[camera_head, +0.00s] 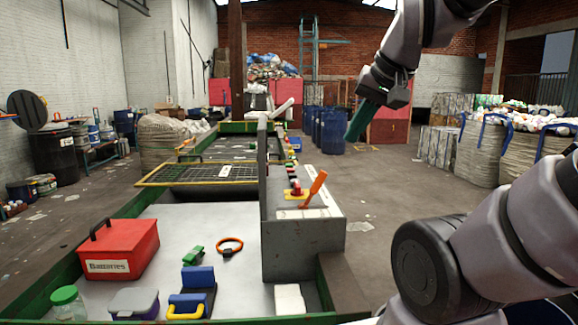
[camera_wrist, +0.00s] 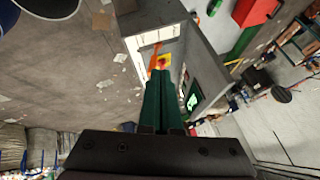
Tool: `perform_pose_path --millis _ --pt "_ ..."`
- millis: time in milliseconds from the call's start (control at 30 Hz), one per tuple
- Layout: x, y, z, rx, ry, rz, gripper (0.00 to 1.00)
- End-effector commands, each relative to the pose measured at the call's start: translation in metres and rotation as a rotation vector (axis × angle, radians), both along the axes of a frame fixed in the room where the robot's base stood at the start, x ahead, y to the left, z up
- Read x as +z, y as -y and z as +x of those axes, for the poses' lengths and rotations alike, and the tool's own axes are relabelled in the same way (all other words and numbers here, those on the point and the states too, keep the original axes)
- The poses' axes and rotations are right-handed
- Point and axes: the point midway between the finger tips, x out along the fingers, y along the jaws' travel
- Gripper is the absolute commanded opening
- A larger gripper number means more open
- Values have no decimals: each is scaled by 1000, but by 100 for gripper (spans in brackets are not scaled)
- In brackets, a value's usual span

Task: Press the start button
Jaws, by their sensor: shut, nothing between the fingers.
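The control panel (camera_head: 318,213) is the grey top of a box along the right side of the belt. It carries a red button on a yellow plate (camera_head: 297,192), an orange lever (camera_head: 316,186) and a row of small coloured buttons (camera_head: 291,168) behind them. I cannot tell which small one is the start button. My gripper (camera_head: 351,136) is shut and empty, its green fingers pointing down, in the air above and right of the panel. In the wrist view, the fingers (camera_wrist: 161,78) cover part of the panel, with the orange lever (camera_wrist: 155,55) just beyond their tips.
On the near tray lie a red Batteries box (camera_head: 122,250), an orange ring (camera_head: 230,246), a green block (camera_head: 193,255) and several containers. A black mesh gate (camera_head: 210,174) with a yellow frame crosses the belt.

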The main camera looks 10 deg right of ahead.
Motion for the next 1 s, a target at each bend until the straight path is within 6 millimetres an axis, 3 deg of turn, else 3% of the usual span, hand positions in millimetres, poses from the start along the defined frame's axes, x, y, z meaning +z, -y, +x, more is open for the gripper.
perform_pose_path --millis 167,267,700,1000 --pt "9 1 16 48 13 -42 0" --pt "21 3 38 119 31 -103 0" --pt "68 11 181 554 137 -490 0" --pt "72 13 287 856 193 -760 0"
